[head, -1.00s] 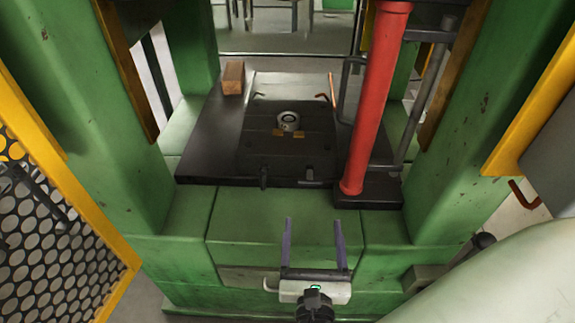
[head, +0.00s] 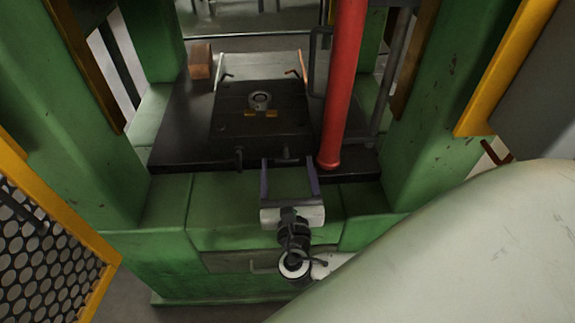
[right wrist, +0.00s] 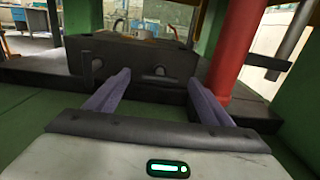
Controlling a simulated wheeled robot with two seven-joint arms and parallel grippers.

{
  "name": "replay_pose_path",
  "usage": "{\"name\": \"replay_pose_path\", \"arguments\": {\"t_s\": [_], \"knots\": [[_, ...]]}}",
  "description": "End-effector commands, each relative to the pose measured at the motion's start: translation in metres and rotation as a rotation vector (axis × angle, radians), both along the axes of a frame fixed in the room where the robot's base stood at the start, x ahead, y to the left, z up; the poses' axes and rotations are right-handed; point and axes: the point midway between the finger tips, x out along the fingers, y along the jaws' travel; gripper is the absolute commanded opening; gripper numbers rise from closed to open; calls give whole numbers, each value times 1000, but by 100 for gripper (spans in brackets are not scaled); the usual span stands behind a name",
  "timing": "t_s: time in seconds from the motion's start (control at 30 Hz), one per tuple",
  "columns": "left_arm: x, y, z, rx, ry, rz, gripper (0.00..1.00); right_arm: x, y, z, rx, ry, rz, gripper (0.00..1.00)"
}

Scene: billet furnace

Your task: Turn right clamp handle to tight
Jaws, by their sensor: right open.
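The right clamp handle (head: 287,155) is a small dark handle on the front edge of the dark block on the press bed. In the right wrist view it shows as a dark rounded knob (right wrist: 160,72). My right gripper (head: 287,160) is open, its two purple fingers pointing at the block. In the right wrist view the handle appears between the fingertips (right wrist: 158,80); the remaining distance is hard to judge, and nothing is gripped. The left clamp handle (head: 238,157) hangs on the same front edge, left of my fingers. My left gripper is out of view.
A red column (head: 342,90) stands close to the right of my right gripper. A ring-shaped part (head: 260,99) sits on the dark block (head: 230,120). A brown brick (head: 200,61) lies at the back left. Green press posts (head: 420,130) flank the bed. A yellow-framed mesh guard (head: 50,245) is at left.

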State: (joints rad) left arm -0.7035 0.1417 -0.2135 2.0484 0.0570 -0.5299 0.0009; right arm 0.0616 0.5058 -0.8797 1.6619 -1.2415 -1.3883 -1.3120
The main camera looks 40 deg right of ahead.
Motion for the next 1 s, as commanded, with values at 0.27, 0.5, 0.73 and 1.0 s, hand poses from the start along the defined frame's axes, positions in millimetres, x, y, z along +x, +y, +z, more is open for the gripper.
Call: {"name": "replay_pose_path", "arguments": {"t_s": [0.27,0.5,0.73,1.0], "knots": [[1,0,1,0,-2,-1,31,0,0,0,0,0,0,46],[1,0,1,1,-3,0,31,-1,0,0,5,-3,0,34],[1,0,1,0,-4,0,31,-1,1,-1,63,-37,0,34],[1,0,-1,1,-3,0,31,-1,0,-1,232,-141,-2,34]]}}
